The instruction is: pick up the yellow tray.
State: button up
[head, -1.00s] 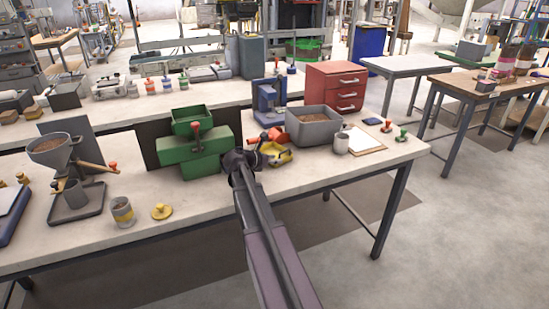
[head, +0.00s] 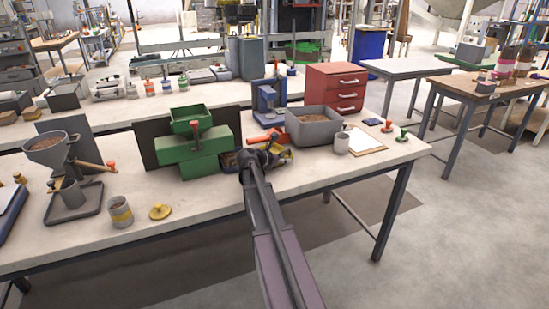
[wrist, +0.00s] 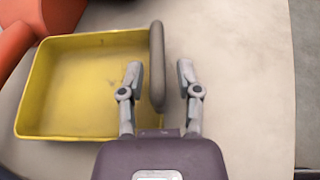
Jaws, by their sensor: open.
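The yellow tray (head: 285,154) lies on the near bench, partly hidden behind my gripper (head: 256,160) in the head view. In the wrist view the shallow, empty-looking yellow tray (wrist: 85,85) fills the left half. A dark grey rounded bar (wrist: 157,65) runs along its right edge and looks like its handle. My gripper (wrist: 158,78) is open, with one finger on each side of this bar. The left finger is over the tray and the right finger is over bare bench. I cannot tell whether either finger touches the bar.
An orange object (head: 262,137) lies just behind the tray. A grey bin (head: 313,128) and a mug (head: 341,143) stand to the right.

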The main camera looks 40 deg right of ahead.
grip_shut()
jog(key=shift+r, duration=0.15)
dwell(0.5)
notch_tip(320, 180, up, 4)
jog(key=p, duration=0.4)
jog(key=shift+f, duration=0.25)
jog(key=s+a, duration=0.3)
jog(key=s, duration=0.4)
jog(key=s+a+r+p, duration=0.1)
jog(key=s+a, duration=0.3)
jog(key=s, duration=0.3)
jog(key=shift+a, duration=0.3)
jog(key=shift+r, duration=0.1)
notch_tip(320, 180, up, 10)
jog(key=p, duration=1)
